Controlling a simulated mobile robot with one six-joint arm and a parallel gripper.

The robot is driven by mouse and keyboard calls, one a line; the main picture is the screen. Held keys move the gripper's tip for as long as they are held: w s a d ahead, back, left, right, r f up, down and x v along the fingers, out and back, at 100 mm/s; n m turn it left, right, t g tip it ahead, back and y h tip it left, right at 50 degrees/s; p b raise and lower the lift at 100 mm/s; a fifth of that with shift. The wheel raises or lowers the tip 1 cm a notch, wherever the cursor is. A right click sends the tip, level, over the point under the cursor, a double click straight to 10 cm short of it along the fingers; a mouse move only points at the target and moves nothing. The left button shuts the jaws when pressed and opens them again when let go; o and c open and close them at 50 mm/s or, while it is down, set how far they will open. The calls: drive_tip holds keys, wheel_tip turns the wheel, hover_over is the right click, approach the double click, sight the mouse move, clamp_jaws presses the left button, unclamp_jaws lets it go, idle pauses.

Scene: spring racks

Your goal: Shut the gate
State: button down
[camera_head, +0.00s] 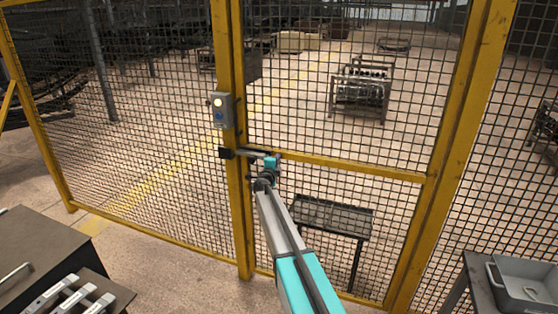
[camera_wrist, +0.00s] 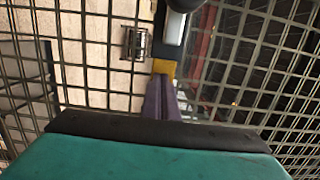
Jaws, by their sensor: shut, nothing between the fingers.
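The gate (camera_head: 350,166) is a yellow-framed black mesh panel. In the head view it spans from the yellow post on the left (camera_head: 229,80) to a yellow post on the right. Its left edge lies close against the left post, with no clear gap visible; I cannot tell whether it is fully shut. A black latch block (camera_head: 226,153) sits on the left post at mid-rail height. My gripper (camera_head: 258,154) is just right of this block, near the gate's left edge. Its fingers (camera_wrist: 162,85) are together and empty in the wrist view; contact is unclear.
A grey box with a lit lamp and blue button (camera_head: 221,110) is on the left post. A dark bench (camera_head: 40,250) stands front left. A table with a grey tray (camera_head: 525,282) stands front right. Beyond the mesh are a low stand (camera_head: 330,217) and a rack (camera_head: 360,92).

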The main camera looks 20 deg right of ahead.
drive_tip(key=shift+w+d+r, duration=0.3)
drive_tip(key=shift+d+r, duration=0.05)
drive_tip(key=shift+r, duration=0.15)
drive_tip(key=shift+w+d+r, duration=0.25)
drive_tip(key=shift+d+r, duration=0.05)
drive_tip(key=shift+r, duration=0.2)
drive_tip(key=shift+a, duration=0.1)
drive_tip(key=w+a+f+b+v, duration=0.1)
drive_tip(key=f+b+v, duration=0.1)
drive_tip(key=v, duration=1.3)
drive_tip(key=shift+s+a+b, duration=0.2)
drive_tip(key=shift+a+b, duration=0.1)
drive_tip(key=shift+a, duration=0.05)
